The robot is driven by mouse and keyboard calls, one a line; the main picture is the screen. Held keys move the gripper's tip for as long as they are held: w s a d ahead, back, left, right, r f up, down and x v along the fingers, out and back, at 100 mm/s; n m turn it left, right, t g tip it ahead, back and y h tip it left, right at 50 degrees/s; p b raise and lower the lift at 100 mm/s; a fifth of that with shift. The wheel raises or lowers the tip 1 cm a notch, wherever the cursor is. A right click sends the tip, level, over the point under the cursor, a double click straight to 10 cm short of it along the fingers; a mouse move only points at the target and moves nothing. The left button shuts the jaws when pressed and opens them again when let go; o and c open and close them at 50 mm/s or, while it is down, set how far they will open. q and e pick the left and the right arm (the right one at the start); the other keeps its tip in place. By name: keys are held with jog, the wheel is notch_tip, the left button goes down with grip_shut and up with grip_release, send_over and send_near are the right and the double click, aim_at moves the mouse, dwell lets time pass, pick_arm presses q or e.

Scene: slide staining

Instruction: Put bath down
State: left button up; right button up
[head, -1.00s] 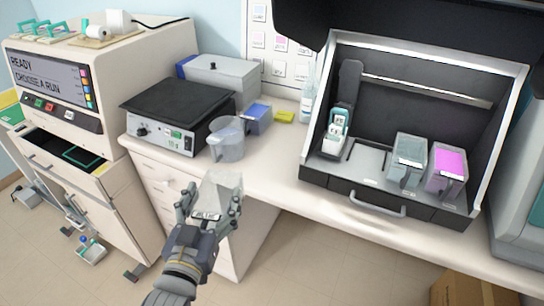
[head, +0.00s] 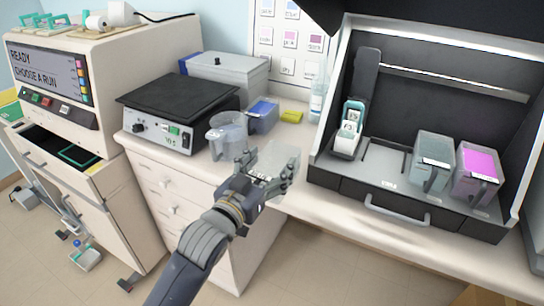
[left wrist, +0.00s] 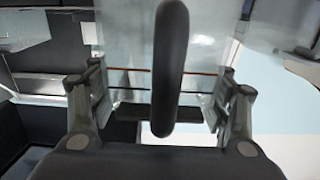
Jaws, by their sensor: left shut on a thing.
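My left gripper (head: 268,180) is shut on a clear, see-through bath (head: 284,158), partly hidden behind the fingers. The bath is over the front part of the white counter, between the clear jug and the black-framed hood. I cannot tell whether its base touches the counter. In the left wrist view the bath's clear wall (left wrist: 125,45) and a dark curved handle (left wrist: 170,75) are between the two fingers of the gripper (left wrist: 163,110). My right gripper is not in view.
The hood (head: 350,186) holds a grey-green bath (head: 432,158), a magenta bath (head: 477,180) and a white-and-teal rack (head: 349,130); its tray is bare between them.

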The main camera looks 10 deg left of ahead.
aim_at(276, 143)
pick_arm(q)
jog(key=w, duration=0.4)
jog(key=w+a, duration=0.1)
jog(key=w, duration=0.1)
jog(key=shift+f+p, duration=0.15)
jog(key=shift+p, duration=0.15)
jog(key=w+f, duration=0.1)
jog(key=w, duration=0.1)
jog(key=w+f+p, duration=0.1)
jog(key=w, duration=0.2)
jog(key=w+a+f, duration=0.1)
jog(key=w, duration=0.2)
jog(key=shift+w+f, duration=0.25)
jog(key=shift+f, duration=0.5)
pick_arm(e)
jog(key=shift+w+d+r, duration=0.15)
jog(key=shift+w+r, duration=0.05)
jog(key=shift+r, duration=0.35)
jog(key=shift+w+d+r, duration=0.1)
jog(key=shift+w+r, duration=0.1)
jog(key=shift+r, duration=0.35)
pick_arm(q)
jog(key=shift+f, duration=0.1)
jog(key=o, duration=1.7)
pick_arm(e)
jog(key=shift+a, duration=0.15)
